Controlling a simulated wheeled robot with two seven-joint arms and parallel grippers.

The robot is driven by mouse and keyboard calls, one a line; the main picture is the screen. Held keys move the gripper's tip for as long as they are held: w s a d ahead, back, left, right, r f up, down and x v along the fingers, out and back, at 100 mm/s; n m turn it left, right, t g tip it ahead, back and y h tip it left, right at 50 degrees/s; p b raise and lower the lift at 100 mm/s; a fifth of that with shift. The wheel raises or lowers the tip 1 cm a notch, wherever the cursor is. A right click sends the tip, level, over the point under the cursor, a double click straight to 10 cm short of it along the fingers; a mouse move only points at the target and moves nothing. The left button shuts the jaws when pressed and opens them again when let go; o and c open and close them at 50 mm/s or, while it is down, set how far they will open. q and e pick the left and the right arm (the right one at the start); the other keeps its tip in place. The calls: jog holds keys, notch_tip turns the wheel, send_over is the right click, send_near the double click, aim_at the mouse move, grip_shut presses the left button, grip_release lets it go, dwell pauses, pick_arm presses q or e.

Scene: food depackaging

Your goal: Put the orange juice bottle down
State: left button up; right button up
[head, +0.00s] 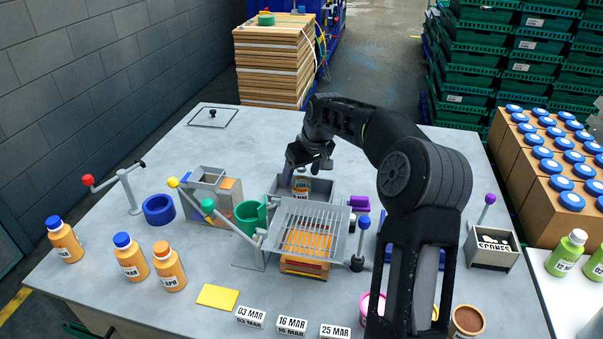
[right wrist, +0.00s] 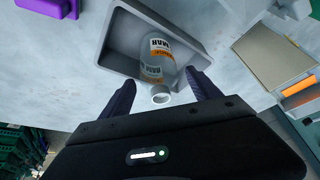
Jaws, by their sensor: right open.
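A clear, empty-looking, uncapped bottle with an orange-and-white label reading MAR (right wrist: 153,63) stands in a grey basin (right wrist: 118,45). The bottle (head: 301,185) also shows in the head view, partly below my gripper. My right gripper (head: 303,168) is open above the basin, its two dark fingers on either side of the bottle's neck in the right wrist view, with visible gaps. Three full orange juice bottles with blue or orange caps, one labelled APR (head: 169,268), stand at the table's left front. My left gripper is not in view.
A slatted grill rack (head: 307,226) stands just in front of the basin (head: 331,189). A SCONES bin (head: 491,246) is at the right. The table's back left is mostly clear.

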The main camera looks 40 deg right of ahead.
jog(key=b+v, duration=0.1)
jog(key=v, duration=1.1)
jog(key=shift+s+a, duration=0.1)
dwell(0.6)
